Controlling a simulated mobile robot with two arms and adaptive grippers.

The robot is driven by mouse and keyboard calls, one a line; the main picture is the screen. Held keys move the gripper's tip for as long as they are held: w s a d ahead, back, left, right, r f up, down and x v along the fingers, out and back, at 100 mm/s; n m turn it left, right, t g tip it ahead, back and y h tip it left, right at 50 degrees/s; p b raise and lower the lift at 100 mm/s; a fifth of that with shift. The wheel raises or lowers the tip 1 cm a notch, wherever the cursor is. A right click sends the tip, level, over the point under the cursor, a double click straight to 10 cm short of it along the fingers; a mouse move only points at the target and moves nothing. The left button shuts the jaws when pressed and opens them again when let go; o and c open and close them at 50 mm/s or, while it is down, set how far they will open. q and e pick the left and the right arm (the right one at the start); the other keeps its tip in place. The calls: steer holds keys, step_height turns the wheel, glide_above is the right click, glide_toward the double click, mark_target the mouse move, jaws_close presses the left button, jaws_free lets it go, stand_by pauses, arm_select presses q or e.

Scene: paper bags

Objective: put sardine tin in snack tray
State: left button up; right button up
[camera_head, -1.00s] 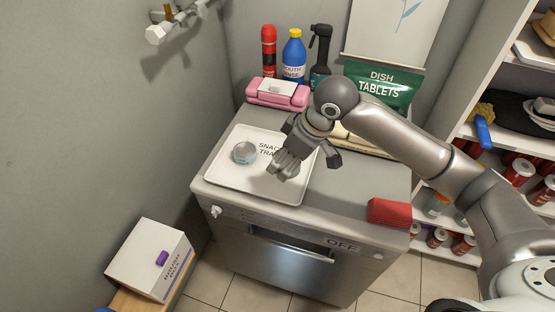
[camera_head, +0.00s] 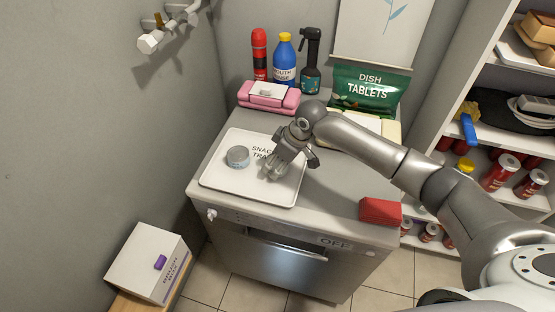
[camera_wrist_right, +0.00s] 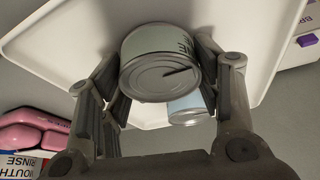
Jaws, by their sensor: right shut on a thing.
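The white snack tray (camera_head: 217,188) lies on top of the grey appliance. My right gripper (camera_head: 272,168) is over the right half of the tray, pointing down, and is shut on a short round tin. In the right wrist view this tin (camera_wrist_right: 160,72) sits between the two fingers of the gripper (camera_wrist_right: 163,75). Its label is pale and its lettering mostly hidden, so I cannot read it as sardine. I cannot tell whether it touches the tray. A second round tin (camera_head: 237,157) stands on the tray's left half, with a light blue label in the wrist view (camera_wrist_right: 188,108). My left gripper is out of view.
Behind the tray are a pink case (camera_head: 268,98), a blue mouth rinse bottle (camera_head: 284,62), a spray bottle (camera_head: 311,65) and a green dish tablets bag (camera_head: 369,88). A red box (camera_head: 381,211) lies at the front right edge. A shelf with jars stands right.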

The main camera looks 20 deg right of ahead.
steer(key=shift+f, duration=0.2)
steer(key=shift+f, duration=0.15)
steer(key=o, duration=1.1)
steer(key=b+v, duration=0.1)
steer(key=v, duration=1.1)
